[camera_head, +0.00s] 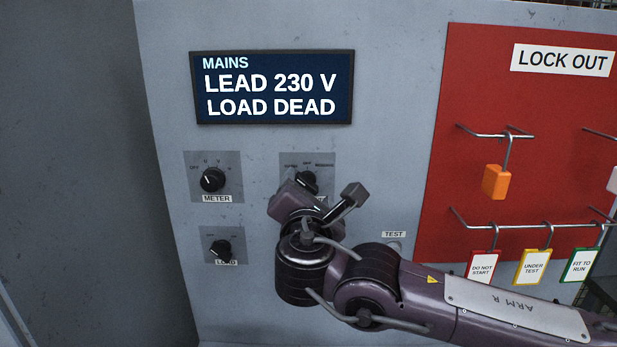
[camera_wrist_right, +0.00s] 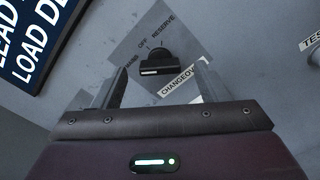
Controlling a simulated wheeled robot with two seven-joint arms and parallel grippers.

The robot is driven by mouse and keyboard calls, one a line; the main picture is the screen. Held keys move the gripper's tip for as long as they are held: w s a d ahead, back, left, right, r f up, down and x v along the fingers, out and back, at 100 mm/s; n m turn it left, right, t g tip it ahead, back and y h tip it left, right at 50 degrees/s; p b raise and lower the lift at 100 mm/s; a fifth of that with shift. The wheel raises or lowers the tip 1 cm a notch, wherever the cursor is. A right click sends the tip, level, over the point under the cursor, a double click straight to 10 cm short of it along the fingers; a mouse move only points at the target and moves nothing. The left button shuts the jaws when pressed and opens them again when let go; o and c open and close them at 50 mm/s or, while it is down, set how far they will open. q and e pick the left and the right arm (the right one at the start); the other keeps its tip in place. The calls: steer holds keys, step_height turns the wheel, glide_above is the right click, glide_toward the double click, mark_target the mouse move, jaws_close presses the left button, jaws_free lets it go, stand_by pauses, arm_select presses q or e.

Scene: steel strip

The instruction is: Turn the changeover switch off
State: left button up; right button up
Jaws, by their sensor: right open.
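The changeover switch (camera_head: 307,179) is a black rotary knob on a light grey plate, partly hidden by my right gripper in the head view. My right gripper (camera_head: 318,193) is open in front of the plate. In the wrist view its fingers (camera_wrist_right: 158,82) stand apart on either side of the knob, with no contact visible. My left gripper is not in view.
A display (camera_head: 273,87) reads MAINS, LEAD 230 V, LOAD DEAD. The METER knob (camera_head: 212,180) and LOAD knob (camera_head: 222,248) sit left of the gripper. A TEST label (camera_head: 394,234) is right of it. The red lock-out board (camera_head: 480,90) has protruding hooks with tags and an orange padlock (camera_head: 496,182).

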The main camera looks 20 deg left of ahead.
mark_target(307, 183)
steer(key=shift+p+x, duration=0.45)
steer(key=shift+x, duration=0.85)
steer(key=c, duration=1)
steer(key=shift+f+b, duration=0.25)
steer(key=shift+b, duration=0.45)
steer(key=m+b, duration=0.2)
steer(key=b, duration=0.2)
steer(key=m+b, duration=0.3)
steer(key=b, duration=0.1)
steer(key=m+b, duration=0.2)
steer(key=b, duration=0.3)
steer(key=shift+f+m, duration=0.25)
steer(key=shift+m, duration=0.15)
steer(key=shift+r+m+b, duration=0.15)
steer(key=shift+m+b, duration=0.8)
steer(key=shift+m, duration=0.05)
